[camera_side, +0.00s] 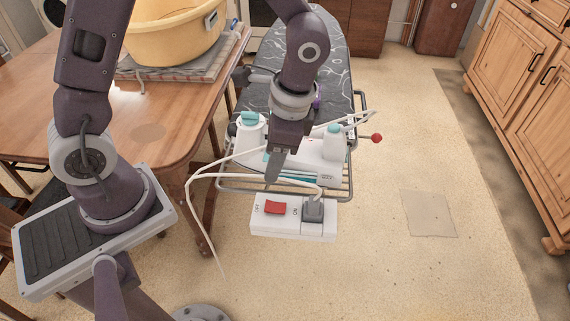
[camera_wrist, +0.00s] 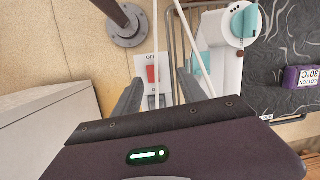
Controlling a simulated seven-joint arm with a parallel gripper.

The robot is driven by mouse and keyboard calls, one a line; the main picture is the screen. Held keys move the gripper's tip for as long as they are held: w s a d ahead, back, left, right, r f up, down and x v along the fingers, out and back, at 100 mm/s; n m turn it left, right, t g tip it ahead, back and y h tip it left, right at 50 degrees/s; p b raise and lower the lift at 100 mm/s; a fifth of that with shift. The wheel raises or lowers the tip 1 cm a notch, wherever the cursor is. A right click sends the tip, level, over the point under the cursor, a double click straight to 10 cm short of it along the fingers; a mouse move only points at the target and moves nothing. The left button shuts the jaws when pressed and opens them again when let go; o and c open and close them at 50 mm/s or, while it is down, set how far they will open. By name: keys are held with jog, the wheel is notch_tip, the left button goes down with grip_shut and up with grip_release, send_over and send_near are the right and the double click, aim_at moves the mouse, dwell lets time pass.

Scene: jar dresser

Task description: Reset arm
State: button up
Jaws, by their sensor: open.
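My gripper (camera_side: 273,176) points down in the side view, above the white switch box (camera_side: 290,232) at the front end of the ironing board. Its jaws are open and look empty. The box carries a red rocker switch (camera_side: 275,208) between OFF and ON labels, and a grey plug (camera_side: 312,208) sits in its socket. In the wrist view the red switch (camera_wrist: 153,74) shows in the gap between the two fingers of my gripper (camera_wrist: 160,85). I cannot tell whether a finger touches the box. The ON label is partly hidden in the wrist view.
The patterned ironing board (camera_side: 340,75) bears white and teal appliances, partly behind my gripper. A white cable (camera_side: 205,175) loops beside it. A wooden table (camera_side: 150,130) with a yellow tub (camera_side: 170,40) stands left. Wooden cabinets (camera_side: 520,90) stand right, with open floor between.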

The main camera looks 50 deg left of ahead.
jog(key=s+a+r+n+t+h, duration=0.1)
jog(key=s+a+r+n+t, duration=0.1)
jog(key=s+r, duration=0.4)
jog(key=s+a+r+n+t+h, duration=0.1)
jog(key=s+r+n+t, duration=0.3)
jog(key=r, duration=0.6)
jog(key=shift+s+a+r+n+t, duration=0.2)
jog(key=shift+s+a+n+t, duration=0.25)
jog(key=shift+s+n, duration=0.55)
